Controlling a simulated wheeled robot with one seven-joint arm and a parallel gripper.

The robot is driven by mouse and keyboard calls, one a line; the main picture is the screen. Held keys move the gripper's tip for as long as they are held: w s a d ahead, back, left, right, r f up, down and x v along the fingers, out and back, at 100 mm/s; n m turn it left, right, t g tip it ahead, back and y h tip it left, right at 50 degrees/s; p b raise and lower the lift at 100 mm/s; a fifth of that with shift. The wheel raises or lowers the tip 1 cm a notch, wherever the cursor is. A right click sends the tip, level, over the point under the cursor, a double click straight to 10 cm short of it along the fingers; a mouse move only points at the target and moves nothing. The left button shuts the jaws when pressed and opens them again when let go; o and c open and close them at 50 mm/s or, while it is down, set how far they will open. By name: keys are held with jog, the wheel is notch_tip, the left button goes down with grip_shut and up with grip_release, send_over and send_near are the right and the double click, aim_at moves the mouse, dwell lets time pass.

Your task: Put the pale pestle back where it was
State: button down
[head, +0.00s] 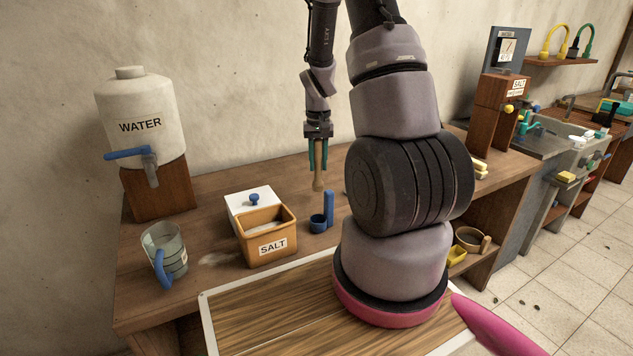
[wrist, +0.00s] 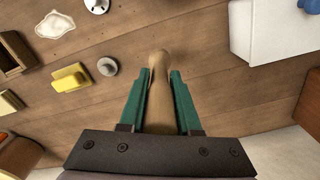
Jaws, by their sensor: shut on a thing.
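The pale pestle (head: 319,178) hangs upright, wide end down, in the green fingers of my gripper (head: 318,160). It is above the wooden counter, behind and above the blue scoop (head: 319,222), and its lower end appears clear of the counter. In the wrist view my gripper (wrist: 157,82) is shut on the pestle (wrist: 160,95), which lies between the two fingers and points away from the palm. A brown bowl (head: 467,238) with a pale handle-like piece beside it sits on a lower shelf at the right. I cannot tell whether that bowl is a mortar.
A salt box (head: 267,248) and a white box with a blue knob (head: 245,205) stand left of the scoop. A glass jug (head: 160,270) and a water tank (head: 138,115) are farther left. In the wrist view a yellow block (wrist: 71,78) lies left of the pestle.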

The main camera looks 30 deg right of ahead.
jog(key=shift+f, duration=2.35)
jog(key=shift+f, duration=0.1)
jog(key=c, duration=0.6)
grip_release()
notch_tip(320, 180, up, 12)
jog(key=shift+r, duration=0.15)
notch_tip(320, 180, up, 8)
jog(key=t, duration=0.2)
send_over(319, 179)
jog(key=s+a, duration=0.1)
jog(key=a, duration=0.2)
jog(key=s+a+r+t+y, duration=0.1)
jog(key=s+a+r+t, duration=0.1)
jog(key=s+a+r, duration=0.3)
jog(key=s+a+r+t+y, duration=0.1)
jog(key=s+a+r+t, duration=0.2)
jog(key=s+r, duration=0.9)
jog(key=shift+s+a+r, duration=0.2)
jog(key=shift+s+a, duration=0.25)
jog(key=shift+a, duration=0.65)
